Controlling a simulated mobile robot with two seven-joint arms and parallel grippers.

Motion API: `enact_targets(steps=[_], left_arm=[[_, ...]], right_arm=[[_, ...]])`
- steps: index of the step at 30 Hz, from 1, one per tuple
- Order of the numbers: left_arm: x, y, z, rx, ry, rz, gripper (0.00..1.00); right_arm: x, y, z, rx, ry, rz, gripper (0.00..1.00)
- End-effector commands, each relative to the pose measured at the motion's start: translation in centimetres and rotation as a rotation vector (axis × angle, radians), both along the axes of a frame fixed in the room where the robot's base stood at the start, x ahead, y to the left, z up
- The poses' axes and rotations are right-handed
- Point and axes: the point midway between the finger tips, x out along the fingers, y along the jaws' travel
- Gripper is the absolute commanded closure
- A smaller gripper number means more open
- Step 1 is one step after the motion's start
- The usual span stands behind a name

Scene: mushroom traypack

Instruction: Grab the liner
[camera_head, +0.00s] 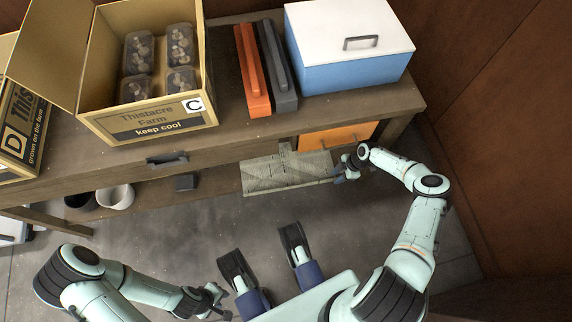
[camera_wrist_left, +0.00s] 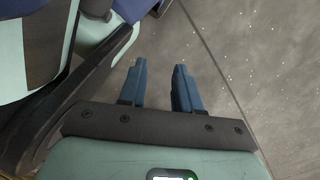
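A flat grey-green patterned panel (camera_head: 288,172), which may be the liner, shows at the table's lower front; I cannot be sure of what it is. My right gripper (camera_head: 343,172) is at the right end of this panel, below the orange front. It is too small in the head view to tell whether it touches the panel or is shut. My left gripper (camera_head: 217,297) is low at the front, away from the table. In the left wrist view, the left gripper (camera_wrist_left: 160,85) has its two blue fingers apart with nothing between them, over the grey floor.
A wooden table (camera_head: 235,140) bears an open cardboard box (camera_head: 105,128) with several clear mushroom packs (camera_head: 182,45). An orange case (camera_head: 250,65), a dark grey case (camera_head: 276,65) and a blue-white cooler (camera_head: 350,75) stand beside it. A white pot (camera_head: 117,197) is below. The floor in front is clear.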

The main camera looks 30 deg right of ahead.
Motion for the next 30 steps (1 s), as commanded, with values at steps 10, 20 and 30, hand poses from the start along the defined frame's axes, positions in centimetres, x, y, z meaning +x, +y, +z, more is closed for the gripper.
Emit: enact_targets(steps=[10, 20, 30], left_arm=[[0.2, 0.0, 0.1, 0.0, -0.008, -0.002, 0.67], [0.1, 0.0, -0.1, 0.0, -0.002, -0.001, 0.67], [-1.0, 0.1, -0.4, -0.002, 0.033, 0.003, 0.67]], right_arm=[[1.1, 4.0, 0.0, 0.001, -0.001, 0.001, 0.66], [2.3, 8.4, -0.4, 0.003, -0.001, 0.0, 0.66], [2.4, 8.4, -1.1, 0.0, -0.001, 0.0, 0.66]])
